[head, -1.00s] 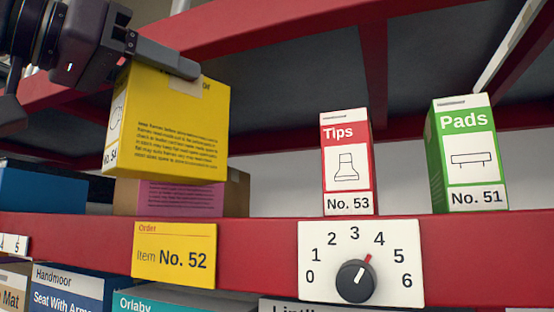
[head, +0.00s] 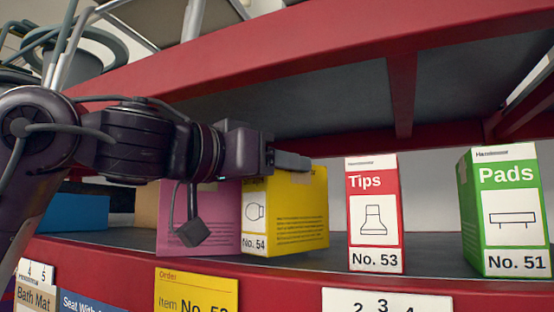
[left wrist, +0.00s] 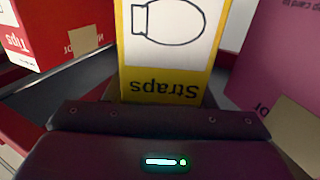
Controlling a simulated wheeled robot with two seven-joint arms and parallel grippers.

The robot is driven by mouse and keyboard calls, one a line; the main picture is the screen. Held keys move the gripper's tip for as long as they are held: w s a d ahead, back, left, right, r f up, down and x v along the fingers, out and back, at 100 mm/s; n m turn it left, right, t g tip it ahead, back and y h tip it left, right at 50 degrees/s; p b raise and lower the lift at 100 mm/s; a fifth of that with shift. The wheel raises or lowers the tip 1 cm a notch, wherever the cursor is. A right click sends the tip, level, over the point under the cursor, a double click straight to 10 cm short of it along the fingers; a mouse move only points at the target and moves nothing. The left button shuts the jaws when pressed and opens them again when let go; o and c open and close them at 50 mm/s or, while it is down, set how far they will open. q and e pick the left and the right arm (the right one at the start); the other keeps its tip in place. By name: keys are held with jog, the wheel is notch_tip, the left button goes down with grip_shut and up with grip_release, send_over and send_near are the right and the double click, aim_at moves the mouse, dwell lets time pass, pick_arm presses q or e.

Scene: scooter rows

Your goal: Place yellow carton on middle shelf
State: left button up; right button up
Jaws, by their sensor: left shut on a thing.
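The yellow carton (head: 297,212), No. 54, is on the middle shelf (head: 120,237) in the head view, between a pink carton (head: 212,215) and the red Tips carton (head: 374,213). It looks upright, at or very near the shelf surface. My left gripper (head: 292,162) is shut on its top part. In the left wrist view the yellow carton (left wrist: 166,50) shows its "Straps" label between the jaws. The far finger is hidden behind the carton. My right gripper is not in view.
A green Pads carton (head: 504,212) stands to the right of the Tips carton. A blue box (head: 75,212) is at the left. The red upper shelf edge (head: 330,55) runs above my left arm. There is a gap between the yellow and Tips cartons.

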pick_arm(q)
jog(key=shift+a+f, duration=0.1)
jog(key=shift+f, duration=0.15)
jog(key=shift+s+a, duration=0.1)
jog(key=shift+s, duration=0.05)
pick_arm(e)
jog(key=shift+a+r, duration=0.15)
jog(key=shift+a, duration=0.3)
pick_arm(q)
jog(key=shift+f, duration=0.1)
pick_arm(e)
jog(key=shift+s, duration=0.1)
pick_arm(q)
jog(key=shift+f, duration=0.15)
jog(key=o, duration=1.1)
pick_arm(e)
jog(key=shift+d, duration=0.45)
